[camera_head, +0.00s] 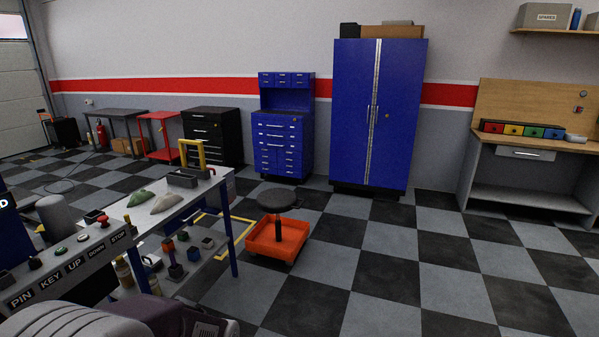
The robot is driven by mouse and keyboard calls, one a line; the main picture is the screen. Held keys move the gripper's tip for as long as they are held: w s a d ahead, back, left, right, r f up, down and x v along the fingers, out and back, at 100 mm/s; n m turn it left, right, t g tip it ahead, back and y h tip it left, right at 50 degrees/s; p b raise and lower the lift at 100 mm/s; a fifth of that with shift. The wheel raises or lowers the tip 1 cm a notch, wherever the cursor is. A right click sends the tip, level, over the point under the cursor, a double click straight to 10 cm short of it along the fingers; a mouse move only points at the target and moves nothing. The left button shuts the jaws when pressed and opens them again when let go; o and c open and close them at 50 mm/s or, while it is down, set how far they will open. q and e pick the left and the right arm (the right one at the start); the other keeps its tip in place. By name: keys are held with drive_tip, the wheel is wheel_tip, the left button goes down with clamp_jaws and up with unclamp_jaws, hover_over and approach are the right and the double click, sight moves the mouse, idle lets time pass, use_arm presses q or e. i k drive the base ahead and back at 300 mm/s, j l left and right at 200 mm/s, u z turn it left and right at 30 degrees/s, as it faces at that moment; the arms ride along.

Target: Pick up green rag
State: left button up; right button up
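A small crumpled green rag (138,198) lies on the white-topped workbench (191,196) at the left. A beige rag (165,204) lies just to its right, close beside it. Neither of my grippers shows in the head view, so their state and their distance from the rag cannot be seen.
A panel labelled PIN, KEY, UP, DOWN, STOP (72,262) stands in front of the bench. A grey toolbox with a yellow handle (191,168) stands on the bench. A stool with an orange tray (277,238) stands right of it. The checkered floor at the right is clear.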

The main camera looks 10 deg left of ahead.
sight(137, 198)
drive_tip(key=i+j+u, duration=0.1)
drive_tip(key=i+u, duration=0.6)
drive_tip(key=i, duration=0.25)
drive_tip(key=i+l+u, duration=0.15)
drive_tip(key=i+u, duration=0.25)
drive_tip(key=i+l+u, duration=0.35)
drive_tip(key=i, duration=0.15)
drive_tip(key=i+l+u, duration=0.35)
drive_tip(key=i+j, duration=0.05)
